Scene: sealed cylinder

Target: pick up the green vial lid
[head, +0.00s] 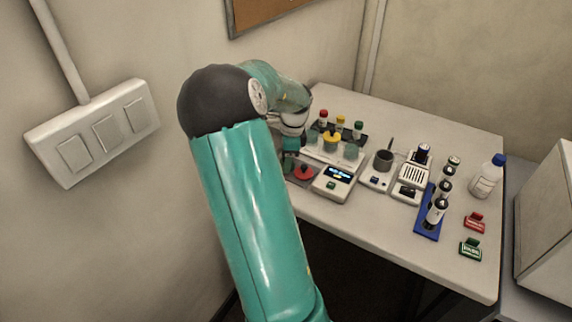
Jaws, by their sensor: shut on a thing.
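My gripper (289,160) hangs below my wrist at the left edge of the table, beside the white instrument. It is shut on a small green piece (290,144), which looks like the green vial lid. My wrist and fingers hide most of it, so its exact shape and its gap to the table cannot be made out. A red knob-like lid (304,173) sits just right of my gripper. A yellow one (332,139) sits farther back on the white instrument (325,155), between teal cylinders. A small green-capped vial (358,128) stands in the dark rack behind.
Red-capped (323,116) and yellow-capped (340,123) vials stand in that rack. The table's back right is clear.

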